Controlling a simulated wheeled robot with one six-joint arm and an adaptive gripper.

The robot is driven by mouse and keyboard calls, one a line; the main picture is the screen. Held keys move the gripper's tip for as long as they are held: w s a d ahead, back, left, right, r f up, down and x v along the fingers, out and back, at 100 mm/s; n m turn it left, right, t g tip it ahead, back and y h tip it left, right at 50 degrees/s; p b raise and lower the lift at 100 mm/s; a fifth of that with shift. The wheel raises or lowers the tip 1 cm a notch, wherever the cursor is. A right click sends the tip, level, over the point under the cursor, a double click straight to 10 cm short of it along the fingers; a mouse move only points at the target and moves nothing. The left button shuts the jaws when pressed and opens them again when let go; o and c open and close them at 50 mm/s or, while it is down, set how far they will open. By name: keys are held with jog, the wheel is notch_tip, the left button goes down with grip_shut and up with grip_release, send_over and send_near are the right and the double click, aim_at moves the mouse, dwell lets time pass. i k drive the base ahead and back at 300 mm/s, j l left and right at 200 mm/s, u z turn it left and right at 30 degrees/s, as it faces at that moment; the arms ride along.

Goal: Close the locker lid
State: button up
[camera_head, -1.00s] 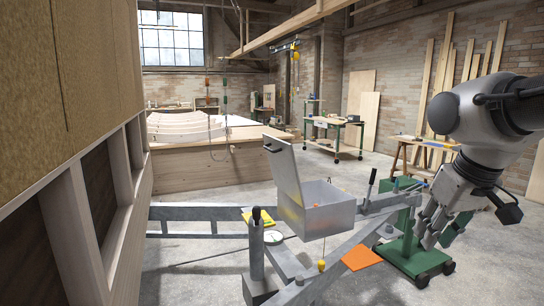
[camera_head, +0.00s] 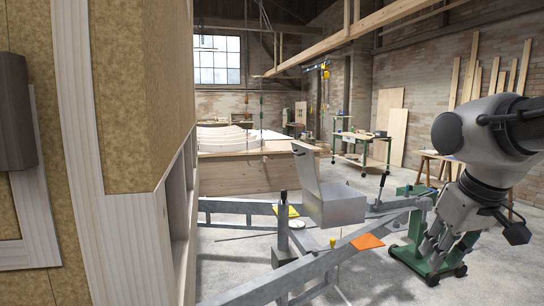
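The locker is a grey metal box (camera_head: 338,210) on the trailer's metal drawbar, right of the picture's middle. Its lid (camera_head: 306,168) stands open on the left side of the box, tilted back a little past upright. A small dark handle shows near the lid's top edge. My gripper (camera_head: 432,254) hangs at the right, pointing down, well apart from the locker and lid. Its fingers look spread, with nothing between them. The inside of the locker is mostly hidden by its front wall.
The hut wall (camera_head: 135,120) fills the left side. The drawbar beams (camera_head: 270,275) with an upright jack post (camera_head: 283,228) lie in front of and around the locker. An orange sheet (camera_head: 367,242) and a green wheeled stand (camera_head: 415,262) are at the right. Bare floor shows between.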

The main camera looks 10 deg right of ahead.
aim_at(305, 162)
jog(key=i+l+u, duration=0.15)
jog(key=u, duration=1.7)
jog(key=i+l, duration=0.15)
jog(key=l, duration=2)
jog(key=i+l+u, duration=0.15)
jog(key=l, duration=2)
